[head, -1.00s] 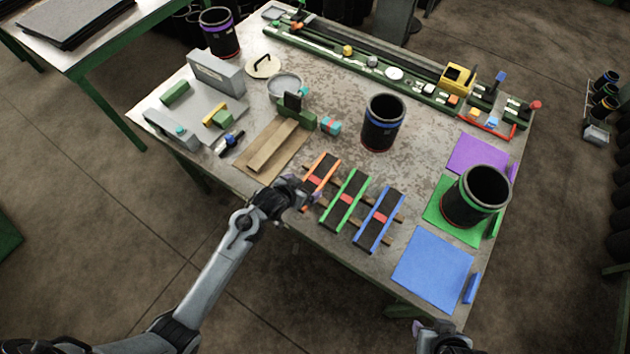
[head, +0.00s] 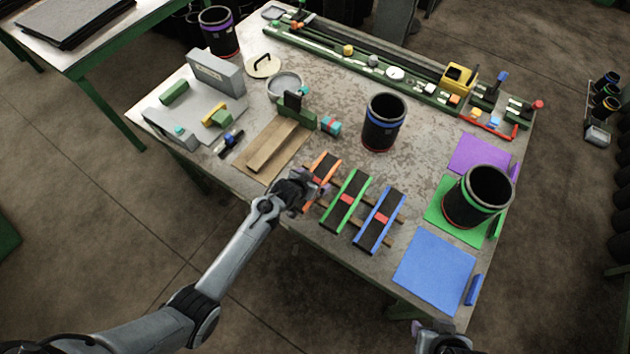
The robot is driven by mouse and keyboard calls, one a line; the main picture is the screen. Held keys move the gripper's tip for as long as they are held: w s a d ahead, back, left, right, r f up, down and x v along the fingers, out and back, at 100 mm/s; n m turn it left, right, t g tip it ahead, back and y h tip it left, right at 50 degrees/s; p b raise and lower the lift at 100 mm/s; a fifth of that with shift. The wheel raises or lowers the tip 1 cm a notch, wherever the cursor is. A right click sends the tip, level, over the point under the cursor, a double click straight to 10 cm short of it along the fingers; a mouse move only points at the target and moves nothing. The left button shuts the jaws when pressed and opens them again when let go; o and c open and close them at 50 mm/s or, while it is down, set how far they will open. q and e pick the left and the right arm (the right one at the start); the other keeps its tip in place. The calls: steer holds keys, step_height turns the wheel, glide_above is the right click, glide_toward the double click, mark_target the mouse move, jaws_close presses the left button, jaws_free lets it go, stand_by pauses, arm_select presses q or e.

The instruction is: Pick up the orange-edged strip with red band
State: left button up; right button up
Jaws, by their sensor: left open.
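The orange-edged strip (head: 324,166) is black with orange long edges and lies at the left end of a row of three strips near the table's front edge. Its lower part and its red band are largely hidden by my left gripper. My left gripper (head: 308,190) is open, over the lower end of this strip; I cannot tell whether it touches it. My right gripper (head: 432,330) shows only in part at the bottom edge, beyond the table's front corner; its jaws are not clear.
A green-edged strip (head: 345,200) and a blue-edged strip (head: 380,219) lie just right, on thin brown rails. A wooden board (head: 273,148) lies to the left. A black sleeve with a blue band (head: 384,122) stands behind. Another sleeve (head: 478,197) stands on a green mat (head: 437,212).

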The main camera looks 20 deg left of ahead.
arm_select(q)
steer(key=shift+c, duration=0.3)
steer(key=c, duration=1)
